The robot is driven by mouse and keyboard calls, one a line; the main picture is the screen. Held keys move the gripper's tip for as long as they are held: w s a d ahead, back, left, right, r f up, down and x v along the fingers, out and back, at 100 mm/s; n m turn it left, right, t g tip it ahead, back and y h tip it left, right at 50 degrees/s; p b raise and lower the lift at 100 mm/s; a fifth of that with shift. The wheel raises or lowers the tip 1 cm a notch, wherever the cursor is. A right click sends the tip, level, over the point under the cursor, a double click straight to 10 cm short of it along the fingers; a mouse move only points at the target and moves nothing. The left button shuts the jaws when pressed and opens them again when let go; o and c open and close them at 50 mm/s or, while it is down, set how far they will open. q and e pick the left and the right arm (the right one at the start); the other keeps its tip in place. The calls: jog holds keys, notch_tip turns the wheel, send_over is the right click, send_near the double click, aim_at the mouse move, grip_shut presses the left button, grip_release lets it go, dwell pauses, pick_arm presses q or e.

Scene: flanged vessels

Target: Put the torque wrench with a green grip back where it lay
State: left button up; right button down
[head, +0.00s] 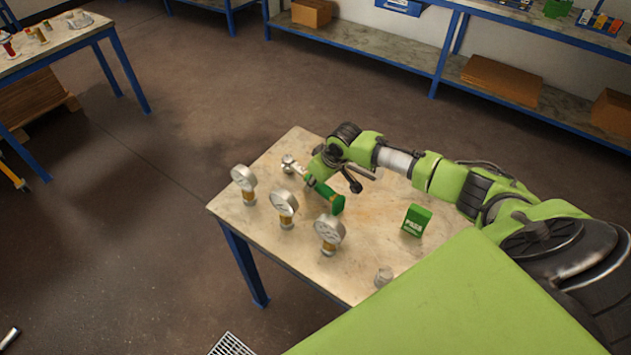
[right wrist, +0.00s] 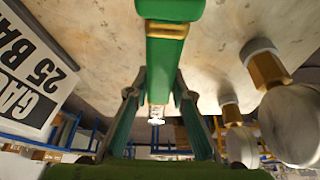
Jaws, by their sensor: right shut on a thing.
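The torque wrench with a green grip (head: 326,194) is over the near table, its metal head toward the back left and its green end toward the front right. My right gripper (head: 319,181) is shut on it around the middle. In the right wrist view, the green wrench (right wrist: 165,62) runs between the two fingers (right wrist: 160,98), with a gold band near its top end. The wrench is close to the table top; I cannot tell whether it touches. My left gripper is not in view.
Three pressure gauges (head: 284,204) on brass stems stand in a row along the table's left side (head: 262,160). A green box (head: 416,220) and a small metal fitting (head: 383,276) stand to the right.

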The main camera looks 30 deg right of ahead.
jog(key=shift+f, duration=0.2)
jog(key=c, duration=1.7)
grip_release()
jog(key=shift+r, duration=0.1)
jog(key=shift+s, duration=0.1)
jog(key=v, duration=1.2)
